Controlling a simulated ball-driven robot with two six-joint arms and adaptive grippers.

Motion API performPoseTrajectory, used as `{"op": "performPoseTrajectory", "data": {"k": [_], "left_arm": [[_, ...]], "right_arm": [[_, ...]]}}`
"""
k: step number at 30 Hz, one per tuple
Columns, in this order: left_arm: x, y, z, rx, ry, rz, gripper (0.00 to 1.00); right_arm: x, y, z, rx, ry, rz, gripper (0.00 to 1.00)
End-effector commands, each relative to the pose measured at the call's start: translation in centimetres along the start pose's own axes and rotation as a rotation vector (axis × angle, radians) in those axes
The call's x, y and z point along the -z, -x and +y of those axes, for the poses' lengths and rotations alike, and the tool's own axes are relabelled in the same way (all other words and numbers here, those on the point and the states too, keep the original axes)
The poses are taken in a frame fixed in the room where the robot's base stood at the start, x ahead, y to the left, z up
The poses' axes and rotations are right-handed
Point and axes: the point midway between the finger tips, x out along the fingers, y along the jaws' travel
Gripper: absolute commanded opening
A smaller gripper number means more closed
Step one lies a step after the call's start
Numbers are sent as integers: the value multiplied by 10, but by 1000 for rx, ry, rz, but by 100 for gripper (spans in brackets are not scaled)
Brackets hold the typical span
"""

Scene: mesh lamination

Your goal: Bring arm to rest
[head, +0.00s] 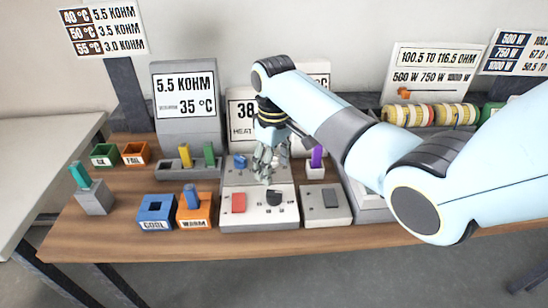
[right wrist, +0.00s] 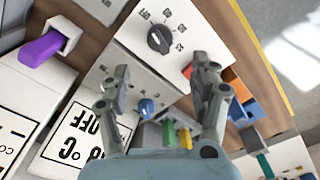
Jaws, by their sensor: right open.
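My right gripper (head: 268,162) hangs from its arm over the middle of the bench, in front of the panel reading 38. Its fingers are apart and nothing is between them. In the right wrist view the open gripper (right wrist: 157,85) points down at the white control box, with the dark dial (right wrist: 159,39) beyond the fingertips and the blue knob (right wrist: 147,108) between the fingers. In the head view the control box (head: 259,216) carries a red switch (head: 239,202) and the dark dial (head: 275,198). My left gripper is not in view.
A purple piece (head: 317,156) stands in a holder right of my gripper. Left are a rack (head: 176,173) with yellow and green pieces, a blue COOL box (head: 156,212), an orange WARM box (head: 195,210) and a teal piece (head: 79,175). Coils (head: 430,115) lie behind my right arm.

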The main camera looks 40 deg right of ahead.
Motion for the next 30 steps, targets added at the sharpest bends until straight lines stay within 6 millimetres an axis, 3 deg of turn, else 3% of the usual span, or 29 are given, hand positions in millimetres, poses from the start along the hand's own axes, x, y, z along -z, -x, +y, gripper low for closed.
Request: {"op": "performPoseTrajectory", "data": {"k": [6, 23, 26, 30], "left_arm": [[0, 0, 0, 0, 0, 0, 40], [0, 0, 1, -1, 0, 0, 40], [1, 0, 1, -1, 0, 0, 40], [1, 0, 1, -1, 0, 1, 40]], "right_arm": [[0, 21, 0, 0, 0, 1, 62], [-1, 22, 0, 0, -1, 1, 62], [-12, 16, -4, -10, -6, 9, 62], [-59, 4, -22, -48, -31, 55, 62]]}}
